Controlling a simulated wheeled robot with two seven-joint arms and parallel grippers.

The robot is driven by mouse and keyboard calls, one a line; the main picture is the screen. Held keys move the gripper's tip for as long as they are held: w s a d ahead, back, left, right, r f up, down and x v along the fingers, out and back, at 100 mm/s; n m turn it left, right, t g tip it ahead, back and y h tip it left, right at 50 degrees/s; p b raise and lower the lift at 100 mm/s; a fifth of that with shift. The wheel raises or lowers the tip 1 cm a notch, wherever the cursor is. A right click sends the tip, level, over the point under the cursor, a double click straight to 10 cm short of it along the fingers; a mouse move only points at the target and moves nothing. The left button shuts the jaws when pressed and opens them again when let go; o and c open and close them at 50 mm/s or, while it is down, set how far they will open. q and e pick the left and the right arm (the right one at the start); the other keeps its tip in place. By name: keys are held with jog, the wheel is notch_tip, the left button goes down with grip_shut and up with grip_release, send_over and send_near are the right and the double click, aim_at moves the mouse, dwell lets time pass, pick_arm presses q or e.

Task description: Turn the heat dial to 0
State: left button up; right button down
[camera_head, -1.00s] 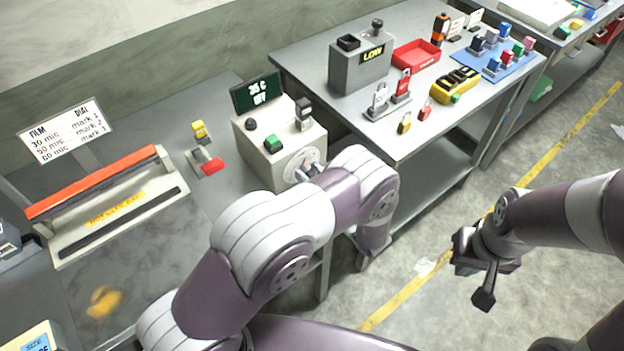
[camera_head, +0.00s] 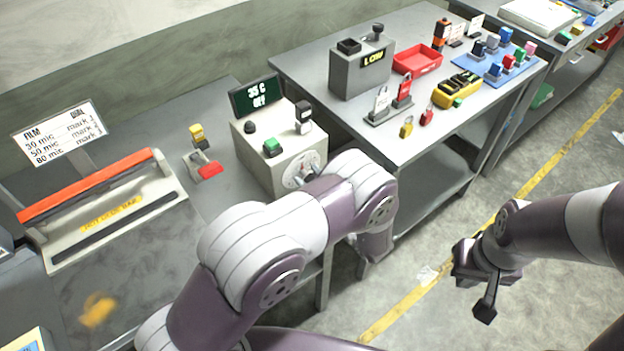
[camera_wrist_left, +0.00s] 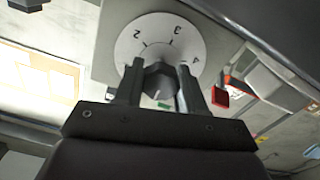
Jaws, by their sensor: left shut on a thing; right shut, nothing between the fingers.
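The heat dial (camera_head: 299,171) is a pale round scale on the front face of a beige control box (camera_head: 262,169). In the left wrist view the dial (camera_wrist_left: 160,36) shows the numbers 2, 3 and 4, with a dark grey knob (camera_wrist_left: 160,80) at its middle. My left gripper (camera_wrist_left: 155,88) is shut on the knob, one finger on each side. In the head view my left gripper (camera_head: 308,176) is partly hidden by my own arm. The dial's 0 is not readable. A screen (camera_head: 256,96) on the box reads "35 C OFF". My right gripper (camera_head: 478,290) is shut and empty over the floor.
The box top carries a green button (camera_head: 272,147), a black knob and a dark switch. A film sealer (camera_head: 105,215) with an orange bar stands left. A table at right holds a "LOW" box (camera_head: 360,72), padlocks and a red tray (camera_head: 417,59). Floor at right is mostly clear.

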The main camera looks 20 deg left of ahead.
pick_arm(q)
jog(key=o, duration=1.1)
jog(key=shift+c, duration=0.2)
jog(key=shift+s+d, duration=0.2)
jog(key=shift+d, duration=0.1)
jog(key=b+v, duration=0.3)
jog(key=v, duration=0.9)
jog(key=shift+s, duration=0.1)
